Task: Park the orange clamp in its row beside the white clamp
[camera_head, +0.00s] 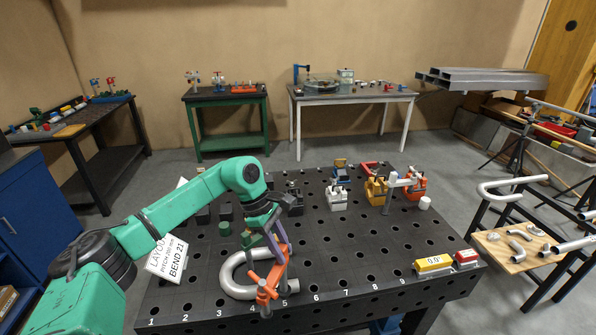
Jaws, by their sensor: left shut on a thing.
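My left gripper (265,246) reaches down over the front left of the black perforated table (350,262). It is shut on the orange clamp (267,278), which has grey posts at its lower end. The clamp is upright, over or at the end of a bent grey tube (235,275); I cannot tell whether it touches the tube or the table. A white clamp (338,197) stands at the back middle of the table, right of and beyond my gripper. My right gripper is not in view.
Yellow (375,191) and orange (417,188) blocks stand right of the white clamp. A white cylinder (424,203) is near them. A yellow gauge (434,264) and a red block (466,258) lie front right. A white sign (168,262) is at left. The table's middle is clear.

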